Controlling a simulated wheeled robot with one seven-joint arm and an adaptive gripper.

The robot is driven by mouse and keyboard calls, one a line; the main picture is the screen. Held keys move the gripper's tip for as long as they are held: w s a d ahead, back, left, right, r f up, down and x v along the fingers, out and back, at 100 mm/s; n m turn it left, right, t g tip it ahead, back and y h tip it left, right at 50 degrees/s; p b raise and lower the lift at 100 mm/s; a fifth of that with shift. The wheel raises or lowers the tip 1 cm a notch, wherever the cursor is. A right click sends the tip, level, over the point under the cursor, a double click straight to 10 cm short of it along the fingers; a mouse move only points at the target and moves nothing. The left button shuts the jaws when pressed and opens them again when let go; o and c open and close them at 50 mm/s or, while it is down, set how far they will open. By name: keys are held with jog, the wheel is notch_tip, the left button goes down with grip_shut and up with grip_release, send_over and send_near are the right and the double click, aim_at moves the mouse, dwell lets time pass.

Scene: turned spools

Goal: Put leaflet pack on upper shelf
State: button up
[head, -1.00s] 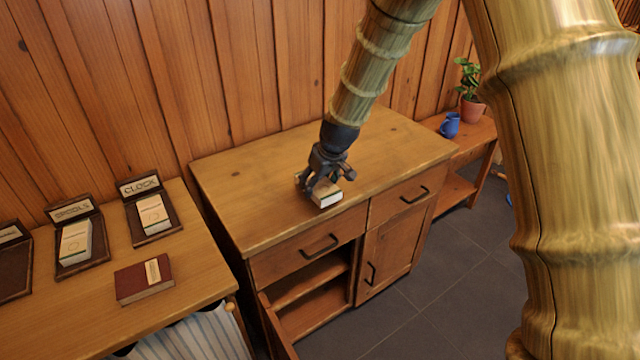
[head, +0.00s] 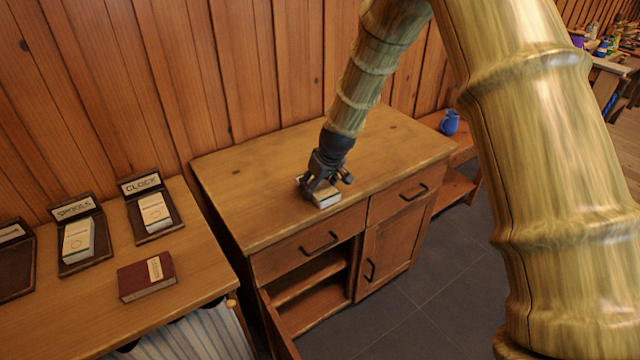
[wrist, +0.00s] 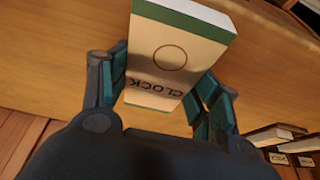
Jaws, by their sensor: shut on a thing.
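The leaflet pack (head: 326,198) is a cream block with a green edge, at the front of the cabinet top (head: 260,180). In the wrist view the pack (wrist: 180,58) reads "CLOCK" and sits between the two fingers. My gripper (head: 322,184) is shut on it from above; it also shows in the wrist view (wrist: 162,82). I cannot tell whether the pack touches the wood. Below, the cabinet's left compartment is open, with an upper shelf (head: 304,280) inside above the compartment floor (head: 318,311).
The cabinet door (head: 279,325) hangs open at the lower left. A left table holds a dark red book (head: 147,277), a "SPOOLS" stand (head: 72,207) and a "CLOCK" stand (head: 140,185), both with packs. A blue jug (head: 449,122) stands on a low shelf unit. Most of the cabinet top is clear.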

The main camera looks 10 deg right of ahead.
jog(key=o, duration=1.1)
jog(key=shift+f, duration=0.15)
jog(key=shift+b+v, duration=0.5)
jog(key=shift+v, duration=5.6)
